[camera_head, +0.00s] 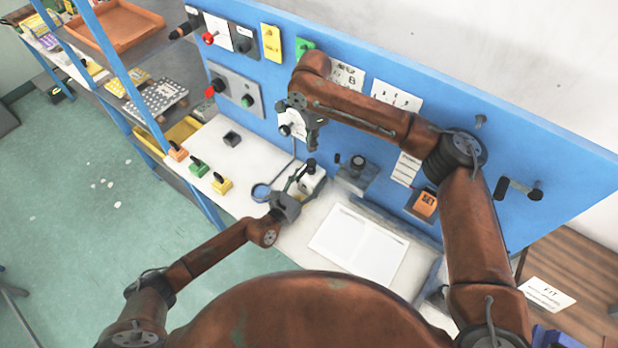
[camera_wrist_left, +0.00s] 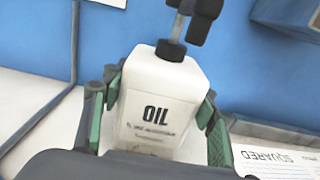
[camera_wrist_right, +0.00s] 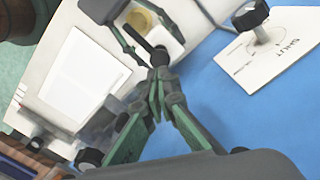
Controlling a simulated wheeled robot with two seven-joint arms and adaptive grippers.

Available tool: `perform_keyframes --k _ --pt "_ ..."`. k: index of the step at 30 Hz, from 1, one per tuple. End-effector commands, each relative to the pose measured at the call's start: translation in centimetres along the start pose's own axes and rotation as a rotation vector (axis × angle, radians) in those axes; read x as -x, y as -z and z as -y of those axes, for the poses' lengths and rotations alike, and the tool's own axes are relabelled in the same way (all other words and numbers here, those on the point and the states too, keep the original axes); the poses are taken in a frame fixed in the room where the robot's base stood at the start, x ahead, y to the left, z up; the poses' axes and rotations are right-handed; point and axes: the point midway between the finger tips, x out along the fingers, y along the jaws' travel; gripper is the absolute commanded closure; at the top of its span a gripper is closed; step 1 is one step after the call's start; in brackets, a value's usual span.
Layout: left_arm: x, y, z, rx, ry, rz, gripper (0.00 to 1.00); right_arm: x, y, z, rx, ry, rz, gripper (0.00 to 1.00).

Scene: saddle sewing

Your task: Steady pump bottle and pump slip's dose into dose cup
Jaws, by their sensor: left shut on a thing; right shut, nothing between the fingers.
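The white pump bottle (camera_head: 308,183), labelled OIL in the left wrist view (camera_wrist_left: 158,100), stands upright on the white bench. My left gripper (camera_head: 290,200) is shut around its body. The black pump head (camera_wrist_left: 190,20) is on top. My right gripper (camera_head: 312,148) is shut and empty, just above the pump head. In the right wrist view its fingertips (camera_wrist_right: 158,72) are close to the black pump; whether they touch it I cannot tell. A small yellowish round thing (camera_wrist_right: 138,20) beside the bottle may be the dose cup. The dose writing on the slip cannot be read.
A large white sheet (camera_head: 358,243) lies on the bench right of the bottle. A dark grey device (camera_head: 355,172) stands to the right. The blue panel (camera_head: 440,120) with knobs and cards rises behind. Coloured switch blocks (camera_head: 198,167) sit left.

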Motion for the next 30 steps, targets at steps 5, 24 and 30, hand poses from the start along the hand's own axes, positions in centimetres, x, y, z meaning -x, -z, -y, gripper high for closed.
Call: perform_keyframes --k 5,24,30 --pt "0.0 0.0 0.0 0.000 0.000 0.000 0.65 -2.0 -0.1 0.0 0.002 -0.001 0.000 1.00" --pt "0.0 0.0 0.0 0.000 0.000 0.000 0.65 -2.8 -0.1 0.0 0.002 0.001 0.000 1.00" --pt "0.0 0.0 0.0 0.000 0.000 0.000 0.65 -2.8 -0.1 0.0 0.002 0.001 0.000 1.00"
